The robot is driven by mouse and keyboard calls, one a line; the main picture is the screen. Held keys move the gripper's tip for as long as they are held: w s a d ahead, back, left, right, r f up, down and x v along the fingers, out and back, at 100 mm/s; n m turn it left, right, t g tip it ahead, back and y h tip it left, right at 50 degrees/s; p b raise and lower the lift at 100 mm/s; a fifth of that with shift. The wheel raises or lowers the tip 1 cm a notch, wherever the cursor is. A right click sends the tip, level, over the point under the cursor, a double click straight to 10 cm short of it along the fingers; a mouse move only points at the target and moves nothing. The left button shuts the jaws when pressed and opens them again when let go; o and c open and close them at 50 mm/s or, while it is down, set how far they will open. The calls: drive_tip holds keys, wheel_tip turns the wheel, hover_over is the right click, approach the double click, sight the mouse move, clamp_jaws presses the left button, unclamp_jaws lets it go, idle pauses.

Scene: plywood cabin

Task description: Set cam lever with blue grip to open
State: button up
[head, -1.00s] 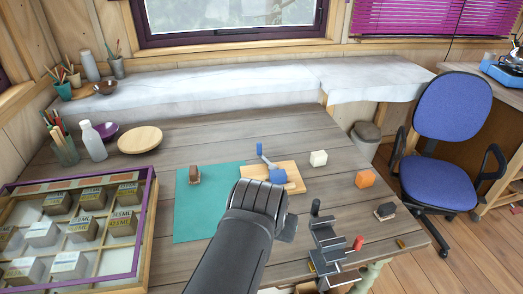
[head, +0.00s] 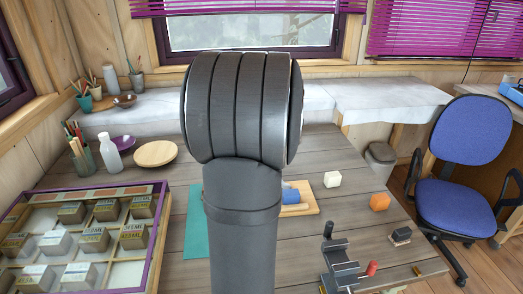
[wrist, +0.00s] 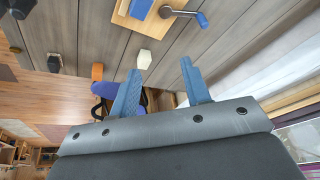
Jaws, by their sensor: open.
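The cam lever (wrist: 182,13) shows at the top of the wrist view: a grey arm from a round pivot to a blue grip (wrist: 202,19). It sits by a blue block (wrist: 141,9) on a light wooden board (wrist: 122,20). In the head view my arm hides the lever; part of the blue block (head: 291,194) and the board (head: 304,205) show to its right. My gripper (wrist: 160,67) is open and empty, its two blue fingers apart. It is clear of the lever. The fingers are hidden in the head view.
A white cube (head: 332,179), an orange cube (head: 380,202) and a dark block (head: 401,235) stand right of the board. A grey metal fixture (head: 339,262) with a red part is at the table front. A teal mat (head: 196,225) and a divided tray (head: 163,215) lie left.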

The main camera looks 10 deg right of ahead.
drive_tip(key=w+a+f+m+g+h, duration=0.1)
drive_tip(key=w+a+f, duration=0.1)
drive_tip(key=w+f, duration=0.45)
drive_tip(key=w+a+f+m, duration=0.1)
drive_tip(key=w+a+f, duration=0.15)
drive_tip(key=w, duration=0.75)
drive_tip(key=x, duration=1.1)
drive_tip(key=d+x, duration=0.1)
drive_tip(key=x, duration=0.5)
drive_tip(key=shift+f, duration=0.15)
clamp_jaws()
